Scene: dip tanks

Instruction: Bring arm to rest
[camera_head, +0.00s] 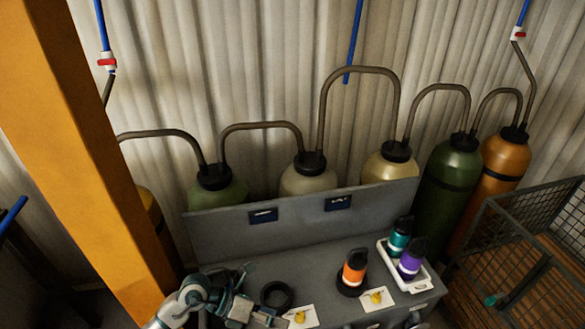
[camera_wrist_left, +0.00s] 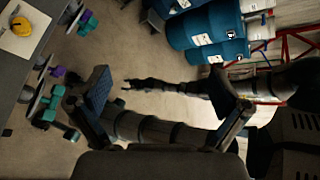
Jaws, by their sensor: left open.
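My left gripper (camera_head: 242,295) is at the bottom left of the head view, over the near left part of the grey bench (camera_head: 305,255). The jaws are apart with nothing between them. In the left wrist view the two dark fingers (camera_wrist_left: 160,85) stand wide apart, with brown floor beyond them. A dark ring (camera_head: 276,295) lies on the bench just right of the gripper. I cannot make out my right gripper.
An orange bottle (camera_head: 354,267) stands in a dark ring. A white tray (camera_head: 420,284) holds a teal bottle (camera_head: 399,238) and a purple bottle (camera_head: 411,260). Cards with yellow pieces lie in front. Tall tanks stand behind; a wire cage (camera_head: 525,235) is right, an orange post (camera_head: 85,130) left.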

